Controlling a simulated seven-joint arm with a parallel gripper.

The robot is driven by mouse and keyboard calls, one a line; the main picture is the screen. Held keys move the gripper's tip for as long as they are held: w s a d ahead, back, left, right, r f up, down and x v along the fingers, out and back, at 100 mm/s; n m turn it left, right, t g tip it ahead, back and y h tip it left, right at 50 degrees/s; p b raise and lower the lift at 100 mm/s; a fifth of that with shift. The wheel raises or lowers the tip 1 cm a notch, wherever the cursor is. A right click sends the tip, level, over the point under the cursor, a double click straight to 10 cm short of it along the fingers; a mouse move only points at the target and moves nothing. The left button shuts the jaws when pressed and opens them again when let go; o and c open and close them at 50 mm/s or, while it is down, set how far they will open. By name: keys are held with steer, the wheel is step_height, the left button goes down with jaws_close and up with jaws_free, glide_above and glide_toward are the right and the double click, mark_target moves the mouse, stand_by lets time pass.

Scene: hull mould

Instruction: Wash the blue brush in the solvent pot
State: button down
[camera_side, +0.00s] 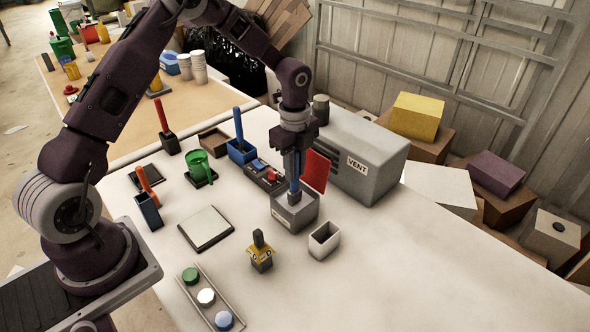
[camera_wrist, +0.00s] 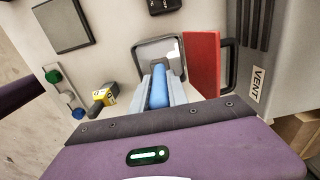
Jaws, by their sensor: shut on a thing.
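My gripper (camera_side: 294,172) points straight down and is shut on the blue brush (camera_wrist: 160,88), whose handle shows between the fingers in the wrist view. In the side view the brush's grey lower part (camera_side: 294,198) is at the mouth of a grey square pot (camera_side: 293,219), which looks like the solvent pot. The pot also shows in the wrist view (camera_wrist: 142,62), just beyond the fingertips. The brush is upright and its bristles are hidden, so I cannot tell how deep they are. A red flap (camera_side: 316,171) stands up beside the pot.
A grey vent box (camera_side: 362,160) stands close behind and right of the pot. A small white open box (camera_side: 324,239) is just in front. A second blue-handled tool (camera_side: 238,123) stands in a blue holder (camera_side: 242,154) to the left. The table's front right is clear.

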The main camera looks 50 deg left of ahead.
steer(key=shift+r, duration=4.45)
steer(key=shift+r, duration=1.45)
